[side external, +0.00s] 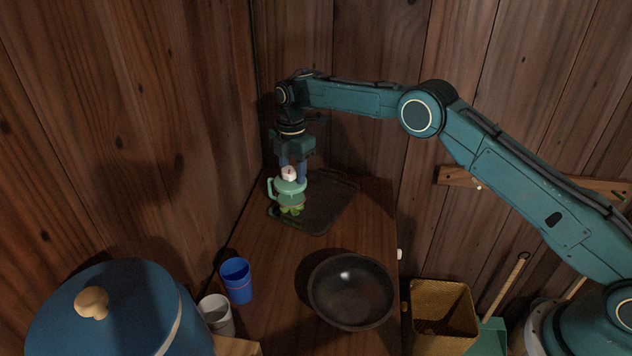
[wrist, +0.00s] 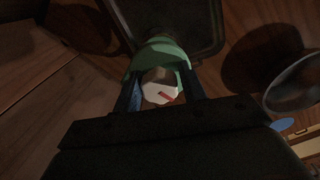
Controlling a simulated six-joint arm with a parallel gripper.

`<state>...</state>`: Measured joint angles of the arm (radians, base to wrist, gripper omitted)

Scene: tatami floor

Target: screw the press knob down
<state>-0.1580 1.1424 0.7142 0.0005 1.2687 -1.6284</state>
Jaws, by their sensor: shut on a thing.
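The press (side external: 289,188) has a light green body with a handle on its left side and a darker green part below. It stands upright at the front left of a dark tray (side external: 328,213). Its white knob (side external: 289,172) carries a red mark, which shows clearly in the wrist view (wrist: 160,88). My gripper (side external: 293,170) points straight down over the press. Its two fingers are shut on the knob, one on either side, in the wrist view. The green body shows behind the knob there. The gap between knob and body is hard to judge.
A dark round bowl (side external: 352,291) stands on the wooden table (side external: 262,262) in front of the tray. A blue cup (side external: 237,280), a whitish cup (side external: 216,315) and a large blue lidded container (side external: 110,310) are at the front left. Wooden walls stand close behind and left.

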